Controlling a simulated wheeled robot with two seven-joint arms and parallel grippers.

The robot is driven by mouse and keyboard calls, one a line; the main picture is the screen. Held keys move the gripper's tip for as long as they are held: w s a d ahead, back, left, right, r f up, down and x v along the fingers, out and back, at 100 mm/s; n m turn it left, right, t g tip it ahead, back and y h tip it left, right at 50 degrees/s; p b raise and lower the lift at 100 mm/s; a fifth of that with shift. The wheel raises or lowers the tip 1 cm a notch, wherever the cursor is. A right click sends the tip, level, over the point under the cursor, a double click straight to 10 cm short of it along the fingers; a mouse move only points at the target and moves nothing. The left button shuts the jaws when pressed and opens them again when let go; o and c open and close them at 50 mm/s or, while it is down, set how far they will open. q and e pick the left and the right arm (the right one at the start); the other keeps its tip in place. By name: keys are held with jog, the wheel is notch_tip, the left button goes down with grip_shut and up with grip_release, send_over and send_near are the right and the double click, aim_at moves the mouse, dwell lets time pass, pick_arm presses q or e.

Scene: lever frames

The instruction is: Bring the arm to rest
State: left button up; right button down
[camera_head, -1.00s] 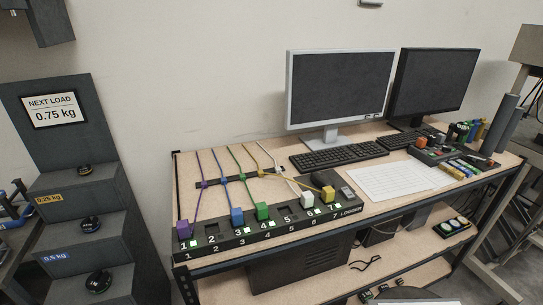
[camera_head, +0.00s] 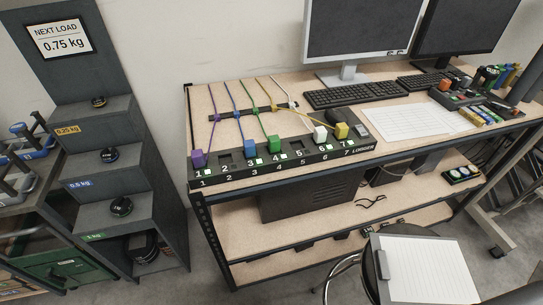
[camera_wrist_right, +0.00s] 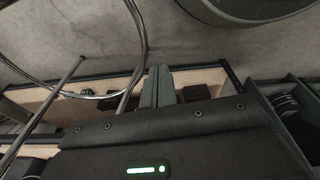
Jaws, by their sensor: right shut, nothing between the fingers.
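My right gripper (camera_wrist_right: 158,86) shows only in the right wrist view. Its two fingers are together with nothing between them. It is apart from the shelving and floor seen beyond it. Neither of my grippers is in the head view, and my left gripper is in no view.
A stepped weight stand (camera_head: 140,190) with a "0.75 kg" sign (camera_head: 60,37) is at the left. A monitor (camera_head: 360,28) and keyboard (camera_head: 355,94) stand on the bench. A clipboard (camera_head: 428,270) lies on a stool at lower right.

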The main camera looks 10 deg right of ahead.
jog(key=s+d+f+g, duration=0.1)
jog(key=s+d+f, duration=0.1)
jog(key=s+f, duration=1)
jog(key=s, duration=0.2)
jog(key=shift+s+d, duration=0.35)
jog(key=shift+d, duration=0.05)
